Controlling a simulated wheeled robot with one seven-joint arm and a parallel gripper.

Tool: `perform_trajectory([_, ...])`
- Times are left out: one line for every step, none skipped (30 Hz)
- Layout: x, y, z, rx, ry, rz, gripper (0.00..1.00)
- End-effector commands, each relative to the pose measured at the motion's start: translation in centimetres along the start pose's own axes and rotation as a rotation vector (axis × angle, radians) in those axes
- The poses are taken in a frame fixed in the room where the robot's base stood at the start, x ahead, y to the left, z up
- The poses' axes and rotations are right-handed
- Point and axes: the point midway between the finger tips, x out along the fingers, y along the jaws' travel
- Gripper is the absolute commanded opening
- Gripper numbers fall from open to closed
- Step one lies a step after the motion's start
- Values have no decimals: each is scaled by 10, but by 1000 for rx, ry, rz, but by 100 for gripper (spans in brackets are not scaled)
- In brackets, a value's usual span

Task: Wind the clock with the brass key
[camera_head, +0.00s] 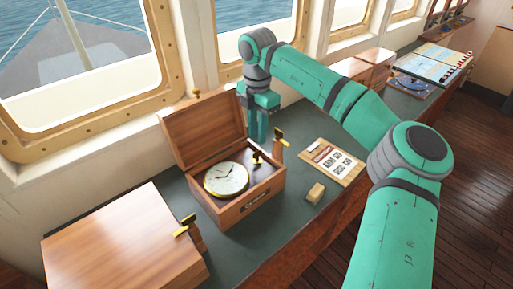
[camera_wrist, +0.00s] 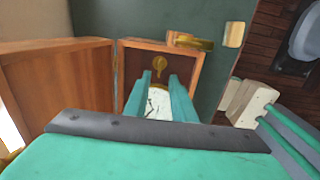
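The clock (camera_head: 226,179) has a white dial in a brass rim and lies face up in an open wooden box (camera_head: 232,214). Its dial shows partly between my fingers in the wrist view (camera_wrist: 158,103). A brass key (camera_head: 257,158) is in the box to the right of the clock, and it shows with a round head in the wrist view (camera_wrist: 159,66). My gripper (camera_head: 258,138) points down at the box's far right side.
The raised lid (camera_head: 203,130) stands at the box's back left. A brass latch (camera_head: 282,138) on a wooden post stands at the right. A closed wooden box (camera_head: 125,240) is at front left. A small wooden block (camera_head: 316,193) and a clipboard (camera_head: 333,162) lie right.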

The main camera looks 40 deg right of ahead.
Motion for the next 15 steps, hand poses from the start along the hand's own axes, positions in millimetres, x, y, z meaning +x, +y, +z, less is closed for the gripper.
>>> perform_trajectory([11, 0, 0, 0, 3, -1, 23])
perform_trajectory([16, 0, 0, -1, 3, -1, 23])
perform_trajectory([23, 0, -1, -1, 3, -1, 23])
perform_trajectory([28, 0, -1, -2, 4, -1, 23])
perform_trajectory([33, 0, -1, -2, 3, -1, 23])
perform_trajectory([39, 0, -1, -2, 3, 0, 23])
perform_trajectory([44, 0, -1, -2, 3, 1, 23])
perform_trajectory([48, 0, -1, -2, 3, 1, 23])
perform_trajectory([52, 0, -1, -2, 3, 1, 23])
perform_trajectory([55, 0, -1, -2, 3, 1, 23])
perform_trajectory([58, 0, -1, -2, 2, 1, 23])
perform_trajectory([62, 0, -1, -2, 2, 1, 23])
perform_trajectory([64, 0, -1, -2, 2, 1, 23])
perform_trajectory([65, 0, -1, -2, 2, 1, 23])
perform_trajectory([67, 0, -1, -2, 2, 1, 23])
